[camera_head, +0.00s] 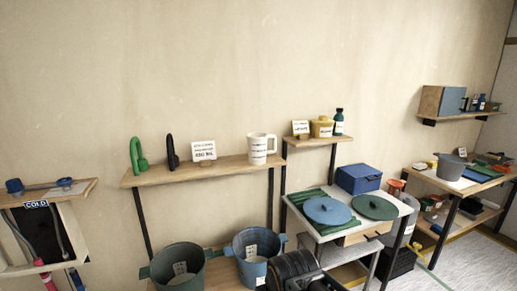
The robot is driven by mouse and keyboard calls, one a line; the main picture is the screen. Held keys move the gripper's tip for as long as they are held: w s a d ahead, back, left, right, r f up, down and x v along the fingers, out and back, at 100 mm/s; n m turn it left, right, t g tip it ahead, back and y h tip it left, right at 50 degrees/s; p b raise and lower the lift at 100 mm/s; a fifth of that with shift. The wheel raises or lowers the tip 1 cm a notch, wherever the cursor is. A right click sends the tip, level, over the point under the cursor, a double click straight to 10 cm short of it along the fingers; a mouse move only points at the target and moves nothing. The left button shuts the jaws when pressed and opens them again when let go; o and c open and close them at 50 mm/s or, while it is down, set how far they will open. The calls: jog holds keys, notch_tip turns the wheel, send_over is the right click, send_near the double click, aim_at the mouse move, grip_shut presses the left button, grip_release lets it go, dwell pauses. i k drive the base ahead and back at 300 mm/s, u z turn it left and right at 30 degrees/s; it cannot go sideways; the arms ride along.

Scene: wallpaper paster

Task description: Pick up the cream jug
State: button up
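The cream jug (258,149) stands upright near the right end of a wooden wall shelf (215,172). It is a pale cylinder with small dark print on its side and a handle at its upper right. Nothing hides it. A dark ribbed shape at the bottom edge may be part of my arm, but I cannot tell.
A green scoop-like item (137,156), a black one (171,153) and a card (203,150) share the jug's shelf. Below are a green bucket (178,268) and a blue bucket (257,250). At right, a table holds a blue lid (327,211) and a green lid (375,207).

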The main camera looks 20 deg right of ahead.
aim_at(257, 141)
jog(key=u, duration=0.4)
jog(key=i, duration=1.5)
jog(key=z, duration=0.75)
